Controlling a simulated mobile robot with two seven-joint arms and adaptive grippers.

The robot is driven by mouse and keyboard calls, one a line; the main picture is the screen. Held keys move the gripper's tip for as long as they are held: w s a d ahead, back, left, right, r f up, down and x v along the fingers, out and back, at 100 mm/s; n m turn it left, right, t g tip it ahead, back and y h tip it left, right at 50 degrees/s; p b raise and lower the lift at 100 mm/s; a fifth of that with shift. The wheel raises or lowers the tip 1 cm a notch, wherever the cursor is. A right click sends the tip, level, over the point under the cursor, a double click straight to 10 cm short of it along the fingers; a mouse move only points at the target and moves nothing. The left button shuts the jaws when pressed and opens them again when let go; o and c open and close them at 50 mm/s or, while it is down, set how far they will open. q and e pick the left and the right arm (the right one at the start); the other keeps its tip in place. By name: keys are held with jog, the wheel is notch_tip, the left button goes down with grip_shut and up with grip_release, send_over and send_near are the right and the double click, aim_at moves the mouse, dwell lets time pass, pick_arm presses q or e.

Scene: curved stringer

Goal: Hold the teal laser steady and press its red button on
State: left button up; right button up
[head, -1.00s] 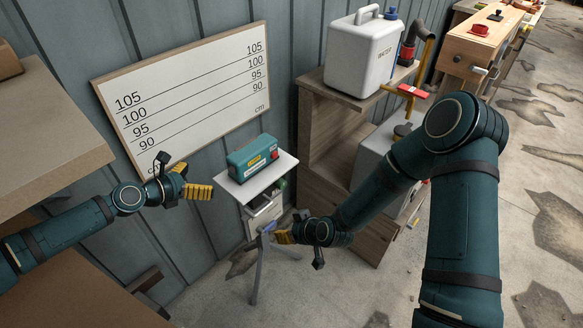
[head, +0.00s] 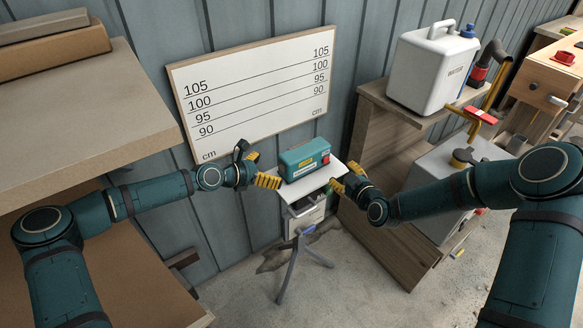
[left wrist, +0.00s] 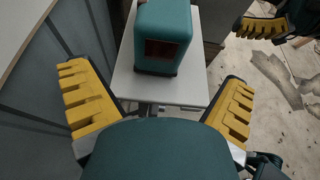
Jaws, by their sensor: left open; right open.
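The teal laser (head: 304,159) sits on a small white stand top (head: 318,181) in the head view. Its red button (head: 326,158) is at the right end. My left gripper (head: 268,181) is open just left of the laser, its yellow fingers apart from it. In the left wrist view, the laser (left wrist: 163,38) stands ahead between the open fingers (left wrist: 160,105), its dark window facing me. My right gripper (head: 345,179) is open at the right edge of the stand top, near the button end. It also shows at the upper right of the left wrist view (left wrist: 262,27).
A marked white board (head: 258,90) leans on the wall behind. A wooden shelf unit (head: 385,160) with a white water container (head: 430,70) stands to the right. A wooden workbench (head: 90,110) is on the left. The stand's tripod (head: 299,262) is below.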

aim_at(282, 168)
pick_arm(q)
jog(key=x, duration=0.7)
jog(key=shift+w+d+f, duration=0.1)
jog(key=shift+w+d, duration=0.05)
jog(key=shift+w, duration=0.05)
jog(key=c, duration=1.3)
pick_arm(e)
jog(key=shift+o, duration=0.3)
grip_shut()
